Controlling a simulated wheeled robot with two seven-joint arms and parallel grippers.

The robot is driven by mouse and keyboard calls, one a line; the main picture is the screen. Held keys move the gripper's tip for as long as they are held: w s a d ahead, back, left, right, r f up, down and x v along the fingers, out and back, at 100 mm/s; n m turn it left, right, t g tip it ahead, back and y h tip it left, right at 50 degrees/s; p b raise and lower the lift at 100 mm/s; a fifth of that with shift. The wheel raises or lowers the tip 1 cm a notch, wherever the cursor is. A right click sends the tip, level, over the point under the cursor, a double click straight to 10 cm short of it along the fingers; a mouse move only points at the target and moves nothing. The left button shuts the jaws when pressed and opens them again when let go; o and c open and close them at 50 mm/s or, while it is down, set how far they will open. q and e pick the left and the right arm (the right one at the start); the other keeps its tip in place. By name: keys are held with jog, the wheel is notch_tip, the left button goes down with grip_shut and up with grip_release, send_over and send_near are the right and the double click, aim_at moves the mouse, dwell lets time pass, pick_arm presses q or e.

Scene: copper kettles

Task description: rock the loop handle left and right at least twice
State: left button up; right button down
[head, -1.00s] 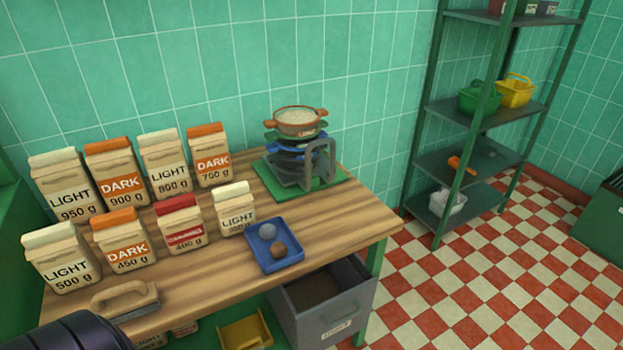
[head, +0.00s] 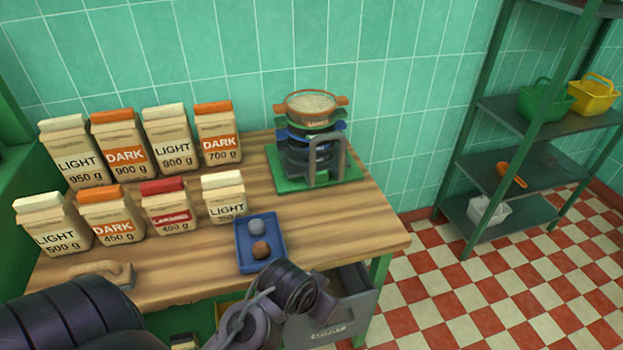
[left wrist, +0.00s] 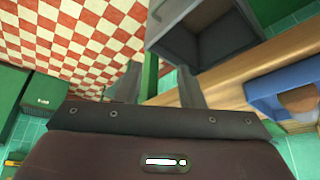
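The grey loop handle (head: 313,160) stands upright at the front of a stack of round pans (head: 310,128) on a green base (head: 290,184), at the back right of the wooden table. An orange two-handled pan (head: 312,106) with pale contents tops the stack. My left arm crosses the bottom of the head view, well short of the handle; its gripper is not clear there. In the left wrist view my left gripper (left wrist: 160,80) has its two grey fingers apart, with nothing visible between them. The loop handle is not in that view. My right gripper is not in view.
Several paper bags (head: 124,148) stand in two rows on the left. A grey drawer (left wrist: 195,30) is below the table. A green shelf (head: 540,125) stands right. Bare wood (head: 345,235) lies right of the tray.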

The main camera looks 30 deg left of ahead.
aim_at(313, 162)
pick_arm(q)
jog(key=w+a+r+n+t+y, duration=0.1)
jog(key=w+t, duration=0.1)
jog(key=w, duration=0.3)
jog(key=w+a+r+n+t+y, duration=0.1)
jog(key=w+a+n+t, duration=0.1)
jog(key=w, duration=0.3)
jog(key=w+a+r+n+t+y, duration=0.1)
jog(key=w+a+t, duration=0.1)
jog(key=w, duration=0.3)
jog(key=shift+a, duration=0.25)
jog(key=w+a+r+n+t+y, duration=0.1)
jog(key=w+a+y, duration=0.1)
jog(key=w+a+r+n+t+y, duration=0.1)
jog(key=w+a+r+y, duration=0.1)
jog(key=shift+a+r+n, duration=0.1)
jog(key=shift+a+n, duration=0.1)
jog(key=shift+n, duration=0.1)
jog(key=w+a+r+y, duration=0.1)
jog(key=w+a, duration=0.1)
jog(key=w+a+r+n+y, duration=0.1)
jog(key=w+a+y, duration=0.1)
jog(key=a, duration=0.1)
jog(key=w+a+r+n+t+y+p, duration=0.1)
jog(key=w+a+r, duration=0.1)
jog(key=a, duration=0.1)
jog(key=shift+w, duration=0.15)
jog(key=shift+w+a, duration=0.35)
grip_shut()
